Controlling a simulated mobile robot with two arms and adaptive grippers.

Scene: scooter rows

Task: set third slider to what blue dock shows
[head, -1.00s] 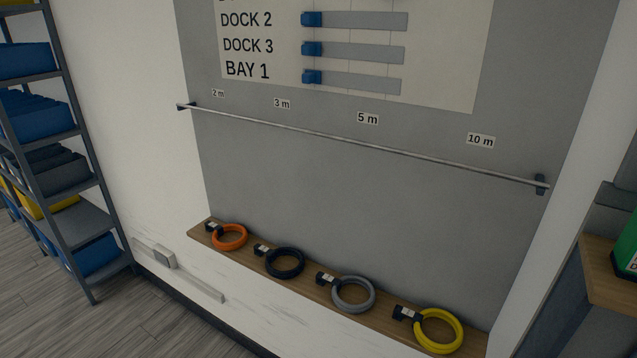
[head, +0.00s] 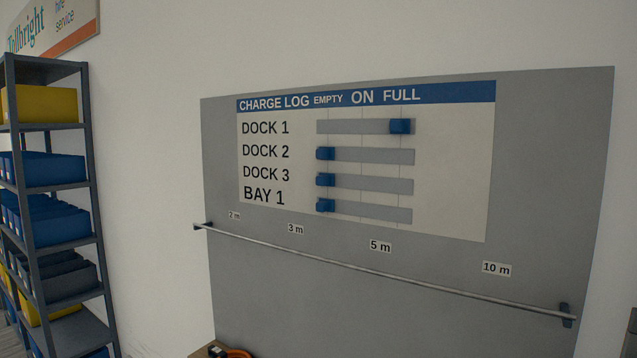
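The charge log board (head: 450,210) hangs on a grey wall panel in the head view. Its columns read EMPTY, ON and FULL. The third slider (head: 325,180), a blue block in the DOCK 3 row, stands at the left end under EMPTY. The DOCK 1 slider (head: 400,126) stands to the right, under FULL. The DOCK 2 slider (head: 325,154) and the BAY 1 slider (head: 325,206) stand at the left, under EMPTY. No blue dock is in view. Neither of my grippers is in view.
A metal rail (head: 380,270) runs across the panel below length labels from 2 m to 10 m. A shelf rack (head: 88,190) with blue, yellow and dark bins stands at the left. An orange cable ring (head: 238,353) shows at the bottom edge.

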